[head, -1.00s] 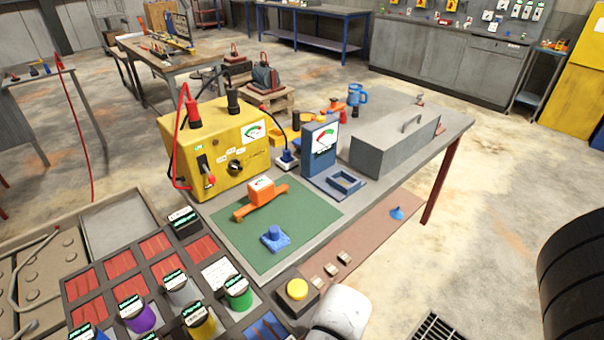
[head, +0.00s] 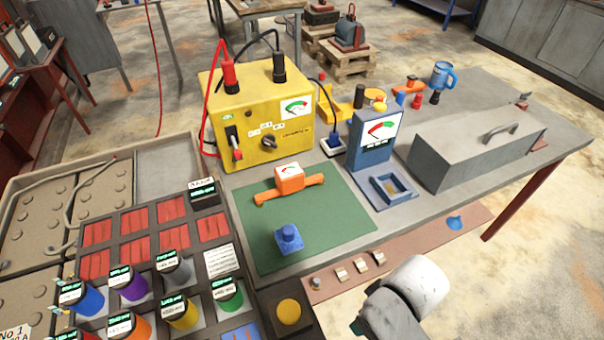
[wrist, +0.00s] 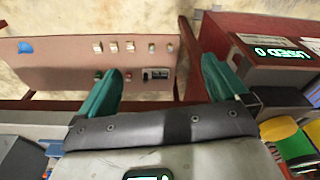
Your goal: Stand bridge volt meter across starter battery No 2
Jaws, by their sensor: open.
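An orange meter with a white dial and a crossbar (head: 289,180), apparently the bridge volt meter, stands on a green mat (head: 330,218) on the grey bench. Tan batteries with round caps (head: 98,197) sit in a tray at the left. A "No 1" label (head: 14,332) shows at the lower left corner; I cannot make out a No 2 label. In the wrist view my gripper (wrist: 165,80) has its two teal fingers wide apart with nothing between them. It points at a brown shelf below the bench edge, away from the orange meter. The fingertips do not show in the head view.
A blue knobbed block (head: 288,240) shares the mat. A yellow tester (head: 262,128), a blue meter stand (head: 372,145) and a grey lidded box (head: 475,150) stand behind. A rack of coloured cylinders (head: 150,235) fills the front left. The brown shelf (head: 400,250) runs along the bench front.

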